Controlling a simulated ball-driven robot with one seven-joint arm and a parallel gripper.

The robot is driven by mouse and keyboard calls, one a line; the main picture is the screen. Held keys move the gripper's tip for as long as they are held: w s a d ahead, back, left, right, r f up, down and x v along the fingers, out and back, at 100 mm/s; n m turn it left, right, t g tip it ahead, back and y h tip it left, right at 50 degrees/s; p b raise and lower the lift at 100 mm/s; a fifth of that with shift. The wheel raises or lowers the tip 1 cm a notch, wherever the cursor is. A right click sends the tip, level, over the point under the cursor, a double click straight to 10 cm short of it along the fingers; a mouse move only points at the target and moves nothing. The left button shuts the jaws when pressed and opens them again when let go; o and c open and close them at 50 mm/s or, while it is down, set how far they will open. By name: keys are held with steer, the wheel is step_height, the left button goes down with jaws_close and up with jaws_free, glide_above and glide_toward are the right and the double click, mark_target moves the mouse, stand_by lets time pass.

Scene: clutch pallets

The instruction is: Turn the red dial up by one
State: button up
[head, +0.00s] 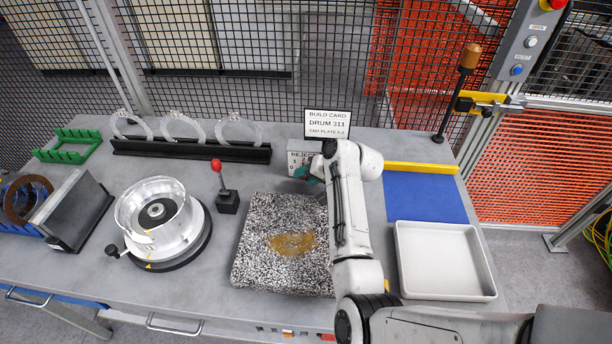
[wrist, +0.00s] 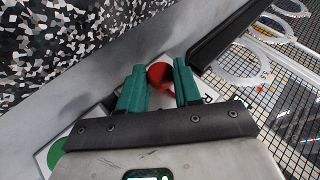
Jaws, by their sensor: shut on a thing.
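The red dial (wrist: 160,74) shows in the wrist view between the two teal fingers of my gripper (wrist: 159,68). The fingers are shut on it from both sides, and its lower part is partly hidden. The dial belongs to a pale box marked REJECT (head: 301,158), which stands at the back of the bench in the head view. There, my gripper (head: 304,173) is at the front of this box, and my arm hides the dial. The number that the dial points to cannot be read.
A black-and-white speckled slab (head: 265,232) with an amber patch lies in front of the box. A small red-knobbed lever (head: 227,200) stands left of it. A black rack (head: 190,150) with clear rings is behind. A white tray (head: 442,260) and blue mat (head: 425,198) lie right.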

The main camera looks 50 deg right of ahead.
steer(key=shift+t, duration=0.3)
stand_by(0.4)
steer(key=o, duration=1)
steer(key=b+v, duration=0.1)
steer(key=v, duration=0.9)
steer(key=shift+s+d+r+b, duration=0.2)
steer(key=shift+s+d+b, duration=0.05)
steer(key=shift+s+b, duration=0.1)
